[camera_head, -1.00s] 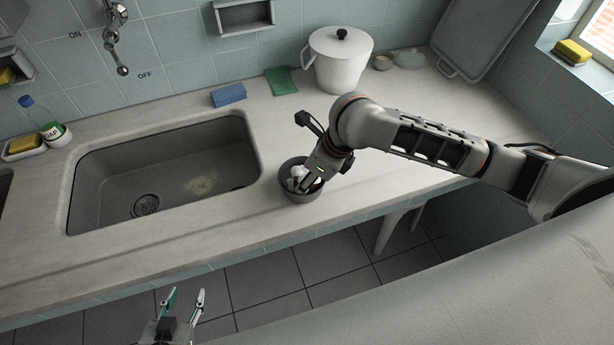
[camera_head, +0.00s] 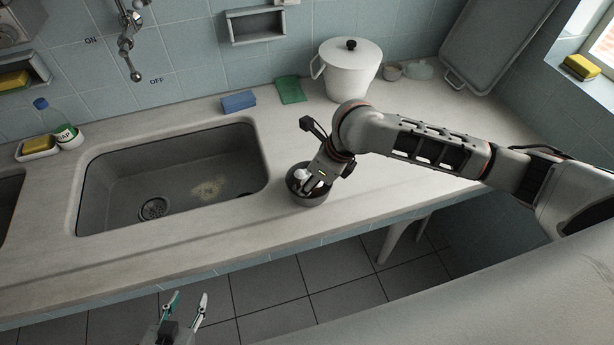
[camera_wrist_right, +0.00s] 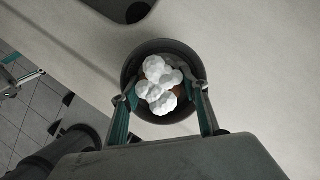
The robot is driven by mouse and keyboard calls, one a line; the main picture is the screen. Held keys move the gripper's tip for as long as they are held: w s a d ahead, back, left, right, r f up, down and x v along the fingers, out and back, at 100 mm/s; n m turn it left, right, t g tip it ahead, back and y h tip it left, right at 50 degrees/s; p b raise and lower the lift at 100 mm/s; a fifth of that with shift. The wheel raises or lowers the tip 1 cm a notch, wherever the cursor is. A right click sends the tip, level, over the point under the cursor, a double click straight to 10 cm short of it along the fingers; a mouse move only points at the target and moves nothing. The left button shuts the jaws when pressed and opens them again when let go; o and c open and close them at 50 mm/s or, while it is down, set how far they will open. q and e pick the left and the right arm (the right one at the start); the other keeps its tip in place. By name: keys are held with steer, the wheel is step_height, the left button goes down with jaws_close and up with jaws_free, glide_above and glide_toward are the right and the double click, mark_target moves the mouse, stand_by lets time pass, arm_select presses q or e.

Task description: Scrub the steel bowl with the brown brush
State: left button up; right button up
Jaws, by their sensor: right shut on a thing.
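The steel bowl (camera_head: 308,200) stands on the counter to the right of the sink. My right gripper (camera_head: 309,186) reaches down into it. In the right wrist view, the bowl (camera_wrist_right: 163,47) lies between and under the fingers of my right gripper (camera_wrist_right: 163,95). White foam clumps (camera_wrist_right: 160,84) fill the middle of the bowl. Small brown patches of the brush (camera_wrist_right: 179,92) show beside the foam; the rest is hidden. The right gripper is shut on the brush. My left gripper (camera_head: 187,302) is open and empty, low in front of the counter.
The sink (camera_head: 175,185) lies left of the bowl. A blue sponge (camera_head: 238,101), a green cloth (camera_head: 290,90) and a white lidded pot (camera_head: 349,72) stand behind. A soap bottle (camera_head: 62,127) is at the far left. The counter right of the bowl is clear below my right arm.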

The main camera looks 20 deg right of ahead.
steer(key=shift+s+d+f, duration=0.15)
steer(key=shift+s+f, duration=0.05)
steer(key=shift+s, duration=0.35)
steer(key=shift+s+d+f, duration=0.1)
steer(key=shift+s+f, duration=0.1)
steer(key=shift+s, duration=0.35)
steer(key=shift+r, duration=0.1)
steer(key=shift+w, duration=0.1)
steer(key=shift+w+a+r, duration=0.1)
steer(key=shift+w, duration=0.45)
steer(key=shift+c, duration=0.3)
steer(key=shift+w+a, duration=0.25)
steer(key=shift+w, duration=0.8)
steer(key=shift+w+r, duration=0.2)
steer(key=shift+s+d, duration=0.15)
steer(key=shift+s, duration=0.75)
steer(key=shift+s+d, duration=0.15)
steer(key=shift+s, duration=0.7)
